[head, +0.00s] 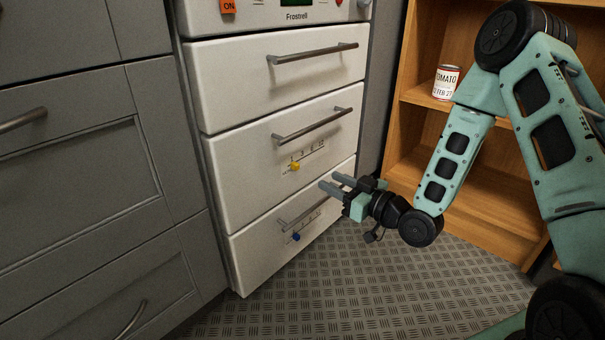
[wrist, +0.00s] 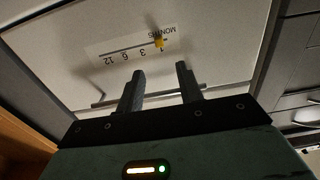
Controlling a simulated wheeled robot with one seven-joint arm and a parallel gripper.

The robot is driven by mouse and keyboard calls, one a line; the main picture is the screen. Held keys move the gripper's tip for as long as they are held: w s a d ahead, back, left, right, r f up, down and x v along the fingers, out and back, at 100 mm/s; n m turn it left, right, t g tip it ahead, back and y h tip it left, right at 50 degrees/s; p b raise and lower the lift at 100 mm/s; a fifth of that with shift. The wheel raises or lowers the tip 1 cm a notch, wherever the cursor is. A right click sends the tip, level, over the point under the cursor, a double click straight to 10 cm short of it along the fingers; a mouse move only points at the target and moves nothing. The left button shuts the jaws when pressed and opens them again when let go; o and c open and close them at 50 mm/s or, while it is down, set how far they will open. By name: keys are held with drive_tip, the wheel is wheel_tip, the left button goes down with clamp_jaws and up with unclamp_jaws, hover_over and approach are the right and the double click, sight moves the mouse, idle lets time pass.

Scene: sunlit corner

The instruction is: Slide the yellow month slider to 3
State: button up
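The yellow month slider (head: 295,167) sits on a short track on the white middle drawer (head: 235,170), by the 1 end of the scale marked 1, 3, 6, 12. In the wrist view the scale is upside down, and the yellow slider (wrist: 159,43) is beside the 1, near the word MONTHS. The 3 lies to its left there. My gripper (head: 329,180) is open and empty, to the right of and lower than the slider in the head view. In the wrist view its fingers (wrist: 160,69) point toward the slider, with a visible gap between them.
The middle drawer's bar handle (head: 312,124) is above the scale. The lower drawer has a bar handle (head: 302,210) and a blue slider (head: 296,237). Grey cabinets (head: 80,190) stand left. A wooden shelf (head: 420,105) with a tomato can (head: 446,82) stands right. The floor in front is clear.

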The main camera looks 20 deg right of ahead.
sight(298, 165)
drive_tip(key=b+x, duration=0.3)
drive_tip(key=x, duration=0.6)
drive_tip(key=shift+w+a+f, duration=0.1)
drive_tip(key=shift+w+f, duration=0.05)
drive_tip(key=shift+w+a+b, duration=0.25)
drive_tip(key=shift+w+b, duration=0.1)
drive_tip(key=shift+w, duration=0.15)
clamp_jaws()
